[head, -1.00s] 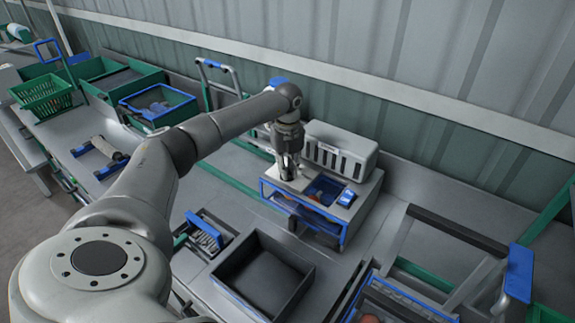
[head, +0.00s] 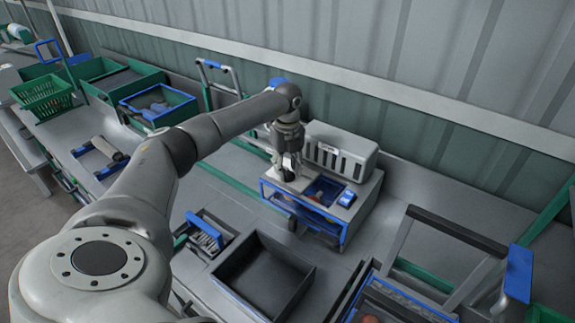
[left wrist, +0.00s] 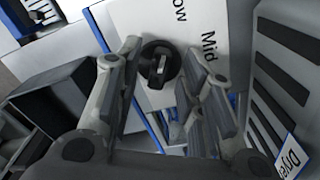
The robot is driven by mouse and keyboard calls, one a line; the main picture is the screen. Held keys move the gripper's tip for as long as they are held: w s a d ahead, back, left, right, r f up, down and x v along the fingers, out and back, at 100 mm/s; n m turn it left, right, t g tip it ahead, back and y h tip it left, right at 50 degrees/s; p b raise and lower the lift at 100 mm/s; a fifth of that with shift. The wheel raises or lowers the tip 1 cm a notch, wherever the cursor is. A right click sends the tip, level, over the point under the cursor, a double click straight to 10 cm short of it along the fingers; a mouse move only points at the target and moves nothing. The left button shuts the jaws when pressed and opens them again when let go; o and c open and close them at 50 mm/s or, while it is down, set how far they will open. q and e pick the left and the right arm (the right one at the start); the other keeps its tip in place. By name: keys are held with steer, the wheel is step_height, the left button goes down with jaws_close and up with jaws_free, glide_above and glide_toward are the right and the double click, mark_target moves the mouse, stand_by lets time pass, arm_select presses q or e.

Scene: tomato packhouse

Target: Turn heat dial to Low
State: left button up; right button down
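The heat dial (left wrist: 160,66) is a round black knob with a raised grip bar, on a pale panel in the left wrist view. The panel carries a partly cut-off label ending in "ow" and the label "Mid" (left wrist: 209,47). My left gripper (left wrist: 160,78) is open, with one finger on each side of the dial; whether either finger touches it I cannot tell. In the head view my left gripper (head: 289,176) points down at the front of the grey dryer (head: 340,150). Which label the dial points to is unclear. My right gripper is not in view.
A "Dryer" label (left wrist: 290,155) shows beside the slotted housing. A blue-edged frame stands under the dryer, with a blue item (head: 347,197) on its right. An empty dark tray (head: 262,275) lies in front. Green crates (head: 120,80) stand at the back left.

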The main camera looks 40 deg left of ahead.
mark_target(287, 171)
arm_select(q)
step_height(287, 171, up, 12)
stand_by(0.6)
steer(key=shift+f, duration=0.1)
stand_by(0.4)
